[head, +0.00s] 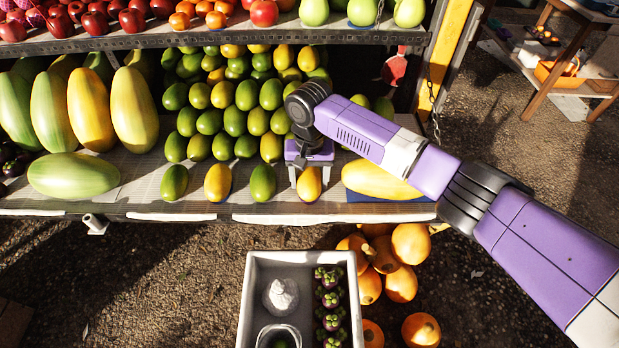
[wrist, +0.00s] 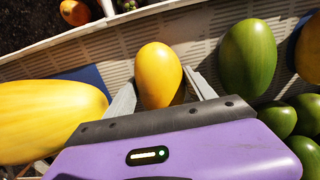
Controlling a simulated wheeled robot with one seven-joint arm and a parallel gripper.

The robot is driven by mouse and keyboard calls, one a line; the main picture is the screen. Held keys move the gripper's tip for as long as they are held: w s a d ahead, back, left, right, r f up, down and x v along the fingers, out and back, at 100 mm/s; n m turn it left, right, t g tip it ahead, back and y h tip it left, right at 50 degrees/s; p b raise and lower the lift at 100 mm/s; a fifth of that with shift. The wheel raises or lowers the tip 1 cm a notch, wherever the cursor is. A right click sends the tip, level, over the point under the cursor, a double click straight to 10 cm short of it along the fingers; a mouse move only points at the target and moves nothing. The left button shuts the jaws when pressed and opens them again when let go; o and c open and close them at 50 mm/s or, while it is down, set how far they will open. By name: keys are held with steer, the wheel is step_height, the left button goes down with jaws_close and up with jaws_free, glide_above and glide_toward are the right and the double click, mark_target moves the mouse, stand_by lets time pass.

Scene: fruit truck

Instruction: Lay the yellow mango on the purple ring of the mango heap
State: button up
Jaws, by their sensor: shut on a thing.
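My gripper (head: 310,182) points down at the front of the mango shelf, its fingers on either side of a yellow mango (head: 309,188). In the wrist view the yellow mango (wrist: 158,72) sits between the two pale fingers, and the gripper is shut on it. The mango is at the shelf mat, in line with the front row; I cannot tell whether it touches the mat. The mango heap (head: 232,122), green and yellow fruit in rows, rises behind and to the left. I see no purple ring; my arm covers part of the heap.
A green mango (head: 262,183) stands left of my gripper. A large yellow papaya (head: 375,180) lies to the right on a blue sheet. A shelf of apples and pears (head: 210,36) overhangs the heap. Below are a grey crate (head: 246,300) and orange pumpkins (head: 410,244).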

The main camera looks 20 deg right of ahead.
steer(key=o, duration=1.1)
steer(key=shift+r+p, duration=3)
steer(key=shift+p, duration=0.55)
